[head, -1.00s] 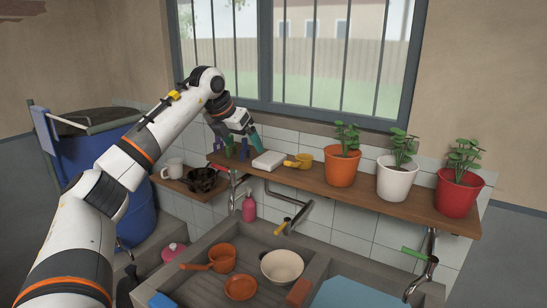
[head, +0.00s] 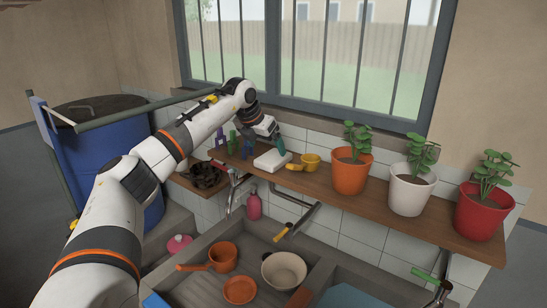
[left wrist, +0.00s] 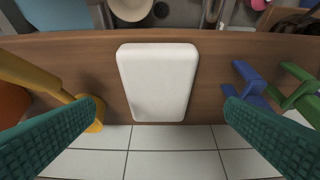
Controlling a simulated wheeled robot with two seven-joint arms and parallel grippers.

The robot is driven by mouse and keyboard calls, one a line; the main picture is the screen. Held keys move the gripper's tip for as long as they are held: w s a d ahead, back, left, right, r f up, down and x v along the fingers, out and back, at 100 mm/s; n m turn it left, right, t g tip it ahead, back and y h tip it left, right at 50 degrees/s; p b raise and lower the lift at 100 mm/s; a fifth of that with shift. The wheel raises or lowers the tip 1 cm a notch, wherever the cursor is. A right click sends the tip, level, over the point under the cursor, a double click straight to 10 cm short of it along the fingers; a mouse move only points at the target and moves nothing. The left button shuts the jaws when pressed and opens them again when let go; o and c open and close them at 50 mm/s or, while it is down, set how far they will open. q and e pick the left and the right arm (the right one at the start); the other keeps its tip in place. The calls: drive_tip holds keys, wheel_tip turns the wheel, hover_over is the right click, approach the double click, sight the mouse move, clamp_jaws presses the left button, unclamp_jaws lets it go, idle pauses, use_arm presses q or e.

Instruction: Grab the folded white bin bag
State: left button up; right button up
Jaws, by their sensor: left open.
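The folded white bin bag (head: 271,161) lies flat on the wooden shelf under the window. It shows whole in the left wrist view (left wrist: 158,82) as a pale rounded block. My left gripper (head: 266,149) is above and just behind the bag, its jaws open. In the left wrist view its two green fingers stand wide apart, one on each side of the bag's near end, and neither visibly touches it. My right gripper is not in view.
An orange pot (head: 351,177) stands further right. The tiled wall and window are close behind the shelf.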

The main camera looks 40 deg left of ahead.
sight(273, 156)
use_arm(q)
drive_tip(key=shift+w+f, duration=0.3)
drive_tip(key=p+x, duration=0.2)
drive_tip(key=x, duration=0.1)
drive_tip(key=shift+w+f+p, duration=0.2)
drive_tip(key=shift+p, duration=0.1)
drive_tip(key=shift+w+f, duration=0.25)
drive_tip(key=shift+f, duration=0.25)
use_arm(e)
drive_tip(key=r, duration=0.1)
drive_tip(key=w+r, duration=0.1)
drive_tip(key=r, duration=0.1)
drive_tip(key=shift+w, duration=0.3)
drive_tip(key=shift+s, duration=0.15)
use_arm(q)
drive_tip(key=shift+f, duration=0.25)
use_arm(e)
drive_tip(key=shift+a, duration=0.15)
use_arm(q)
drive_tip(key=c, duration=1)
